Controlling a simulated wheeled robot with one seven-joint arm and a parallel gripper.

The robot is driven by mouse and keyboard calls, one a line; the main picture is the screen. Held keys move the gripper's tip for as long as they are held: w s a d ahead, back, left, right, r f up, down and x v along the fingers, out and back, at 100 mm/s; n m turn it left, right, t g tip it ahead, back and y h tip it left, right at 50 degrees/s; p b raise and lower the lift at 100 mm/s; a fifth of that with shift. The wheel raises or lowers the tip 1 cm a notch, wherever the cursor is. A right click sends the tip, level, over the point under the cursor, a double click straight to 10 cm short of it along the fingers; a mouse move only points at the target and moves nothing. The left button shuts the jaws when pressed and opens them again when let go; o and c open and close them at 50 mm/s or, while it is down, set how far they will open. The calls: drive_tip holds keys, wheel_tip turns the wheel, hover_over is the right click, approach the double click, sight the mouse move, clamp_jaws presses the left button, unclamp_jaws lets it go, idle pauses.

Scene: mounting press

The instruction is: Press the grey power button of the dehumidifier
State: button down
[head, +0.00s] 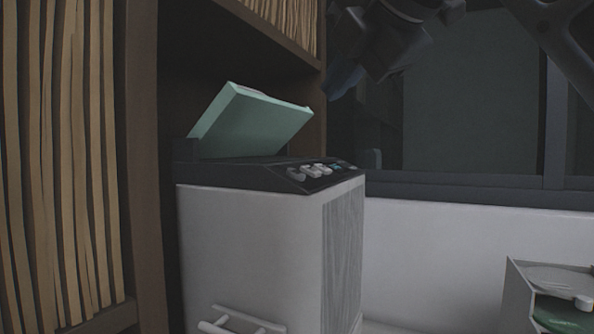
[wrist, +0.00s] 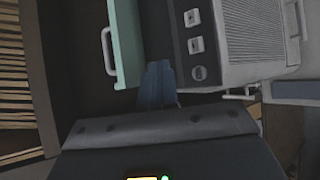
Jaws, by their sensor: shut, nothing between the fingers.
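The dehumidifier (head: 250,230) is a pale box with a dark top and a wood-grain grille panel on its right side. A row of buttons runs along its slanted control strip. The grey round button (head: 296,174) is at the near end of the row; it seems to be the round one in the wrist view (wrist: 199,73). My gripper (head: 346,82) is shut and empty, above and apart from the control strip. In the wrist view its bluish fingertips (wrist: 157,80) show left of the round button. Nothing covers that button there.
A pale green lid (head: 250,122) stands tilted up from the top, left of the buttons. Light square buttons (wrist: 196,44) sit beside the round one. A wooden shelf (head: 145,170) stands at the left. A small open box (head: 512,300) is at the lower right.

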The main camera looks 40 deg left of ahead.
drive_tip(key=shift+f, duration=0.1)
drive_tip(key=b, duration=0.5)
hover_over(296, 174)
drive_tip(key=w+d, duration=0.1)
drive_tip(key=d, duration=0.2)
wheel_tip(296, 174, down, 6)
drive_tip(key=shift+a+f, duration=0.25)
drive_tip(key=shift+f, duration=0.25)
drive_tip(key=shift+a+f, duration=0.25)
drive_tip(key=shift+f, duration=0.2)
drive_tip(key=shift+s+a+f, duration=0.1)
drive_tip(key=shift+a+f, duration=0.25)
drive_tip(key=shift+f, duration=0.35)
idle(1.5)
idle(0.4)
drive_tip(key=shift+d+r+p, duration=0.35)
drive_tip(key=shift+r+p, duration=0.2)
drive_tip(key=shift+r, duration=0.2)
